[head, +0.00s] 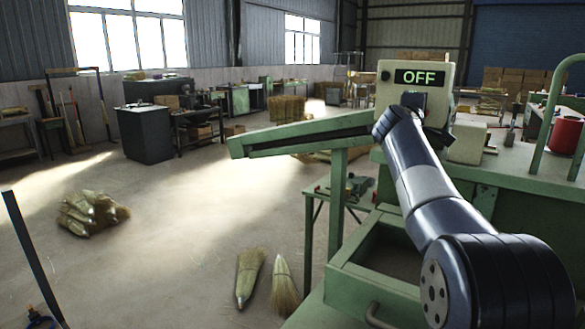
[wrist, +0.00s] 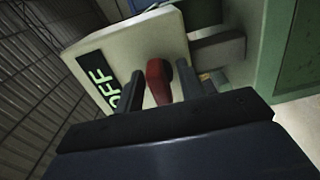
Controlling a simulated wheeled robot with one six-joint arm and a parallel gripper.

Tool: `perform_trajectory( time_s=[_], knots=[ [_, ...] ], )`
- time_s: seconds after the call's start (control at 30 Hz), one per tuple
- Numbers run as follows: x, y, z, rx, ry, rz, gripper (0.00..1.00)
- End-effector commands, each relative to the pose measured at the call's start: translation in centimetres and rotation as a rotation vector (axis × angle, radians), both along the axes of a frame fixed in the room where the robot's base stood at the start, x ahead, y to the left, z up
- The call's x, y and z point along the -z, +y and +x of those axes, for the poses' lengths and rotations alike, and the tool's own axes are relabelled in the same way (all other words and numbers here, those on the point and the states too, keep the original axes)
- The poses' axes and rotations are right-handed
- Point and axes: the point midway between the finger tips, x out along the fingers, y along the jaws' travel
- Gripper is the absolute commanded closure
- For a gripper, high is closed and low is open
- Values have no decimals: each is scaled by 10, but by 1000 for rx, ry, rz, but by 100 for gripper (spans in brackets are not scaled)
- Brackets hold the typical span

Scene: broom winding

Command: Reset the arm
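My arm reaches up to a cream control box (head: 385,100) on the green machine. The box's display (head: 419,77) reads OFF in green letters; part of it also shows at the left in the wrist view (wrist: 103,82). In the wrist view a red lever or knob (wrist: 158,80) stands out from the box face. My gripper (wrist: 160,88) is open, with one dark finger on each side of the red part and a gap visible on both sides. In the head view my gripper (head: 413,106) is small and dark against the box, and the red part is hidden.
A green sloping beam (head: 300,135) runs left from the box. A green tray (head: 385,262) lies below my arm. Green curved rails (head: 549,110) and a red container (head: 565,134) are at right. Broom heads (head: 92,211) lie on the floor, which is mostly open at left.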

Motion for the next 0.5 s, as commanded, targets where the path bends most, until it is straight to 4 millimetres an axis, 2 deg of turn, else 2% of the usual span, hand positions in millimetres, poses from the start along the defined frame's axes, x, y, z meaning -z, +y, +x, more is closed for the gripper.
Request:
perform_trajectory(
  time_s=[0.33,0.5],
  knots=[
    [0,2,-2,-1,-1,0,64],
    [1,11,-14,-3,-8,9,64]
  ],
)
